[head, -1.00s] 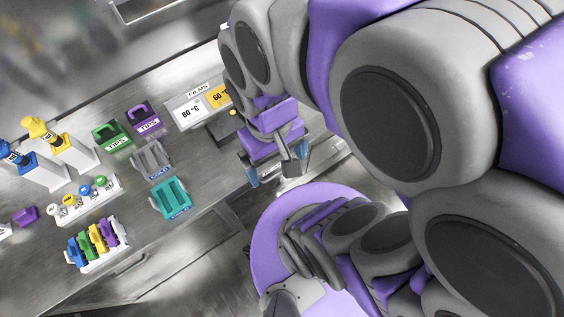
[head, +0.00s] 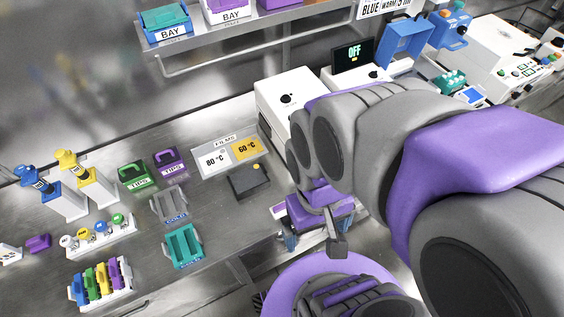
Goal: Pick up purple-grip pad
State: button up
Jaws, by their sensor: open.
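Several coloured grips stand side by side in a white rack (head: 100,296) at the front left of the counter. The one with a purple grip (head: 125,270) is at the rack's right end. A separate small purple block (head: 38,243) lies farther left; I cannot tell which of the two is the purple-grip pad. My gripper (head: 318,236) is open and empty, with blue fingertips apart. It hangs by the counter's front edge, well to the right of both purple things and touching neither.
A teal holder (head: 183,246) and a grey holder (head: 170,206) stand between the rack and my gripper. A black box (head: 248,181), tip boxes (head: 168,161), bottles (head: 75,172) and a white machine (head: 285,100) are behind. A shelf (head: 235,40) overhangs the back.

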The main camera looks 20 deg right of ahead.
aim_at(278, 210)
jog(key=z, duration=1.05)
jog(key=k+j+u, duration=0.15)
jog(key=u, duration=0.65)
jog(key=z, duration=0.95)
jog(key=k+j+z, duration=0.4)
jog(key=j, duration=0.15)
jog(key=k+j+z, duration=0.4)
jog(key=k+j, duration=0.25)
